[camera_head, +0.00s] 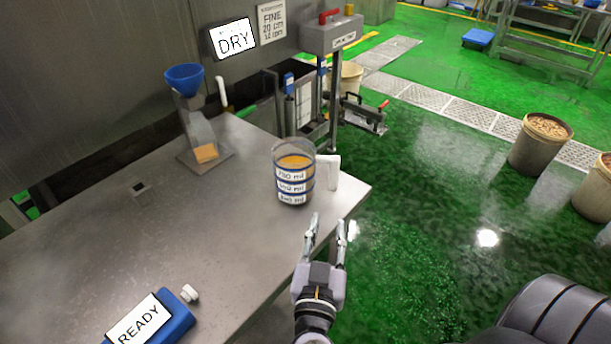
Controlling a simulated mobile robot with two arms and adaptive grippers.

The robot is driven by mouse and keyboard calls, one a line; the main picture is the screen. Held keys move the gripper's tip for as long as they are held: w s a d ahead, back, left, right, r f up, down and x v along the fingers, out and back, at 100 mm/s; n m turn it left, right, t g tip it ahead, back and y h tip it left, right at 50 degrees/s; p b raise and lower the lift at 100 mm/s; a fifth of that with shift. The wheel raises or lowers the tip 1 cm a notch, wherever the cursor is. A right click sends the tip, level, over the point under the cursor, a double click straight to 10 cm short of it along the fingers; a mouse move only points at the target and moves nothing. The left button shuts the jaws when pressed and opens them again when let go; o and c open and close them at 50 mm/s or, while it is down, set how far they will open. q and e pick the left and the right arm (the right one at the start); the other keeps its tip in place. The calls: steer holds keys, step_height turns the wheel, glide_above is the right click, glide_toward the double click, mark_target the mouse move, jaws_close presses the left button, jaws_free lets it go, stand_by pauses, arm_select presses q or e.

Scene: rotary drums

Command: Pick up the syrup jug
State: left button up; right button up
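The syrup jug (295,180) is a clear measuring jug with amber liquid and white volume labels with blue bands. It stands upright on the steel table (225,215) near the table's right edge. Its white handle (327,172) points to the right. My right gripper (327,222) is in front of the jug and slightly to its right, by the table edge. Its two fingers are apart, with nothing between them, and they point toward the jug's handle. The gripper appears not to touch the jug. My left gripper is not in view.
A blue funnel (184,77) on a clear stand is at the table's back. A blue device reading READY (140,322) lies at the front left, beside a small white cap (190,293). Buckets (540,142) stand on the green floor at right. The table's middle is mostly clear.

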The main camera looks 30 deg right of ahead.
steer(key=p, duration=0.5)
glide_toward(333, 175)
steer(key=x, duration=0.5)
steer(key=shift+d+r, duration=0.15)
steer(key=shift+d, duration=0.1)
steer(key=shift+w+d, duration=0.3)
steer(key=shift+w, duration=0.1)
steer(key=shift+w+d+p, duration=0.2)
steer(key=shift+w+p, duration=0.15)
steer(key=shift+p, duration=0.05)
steer(key=p+x, duration=0.2)
steer(key=x, duration=0.1)
steer(key=shift+w+f, duration=0.2)
steer(key=shift+w, duration=0.05)
steer(key=shift+w+d+f, duration=0.2)
steer(key=shift+w+d, duration=0.1)
steer(key=shift+d, duration=0.05)
steer(key=shift+a, duration=0.1)
jaws_close()
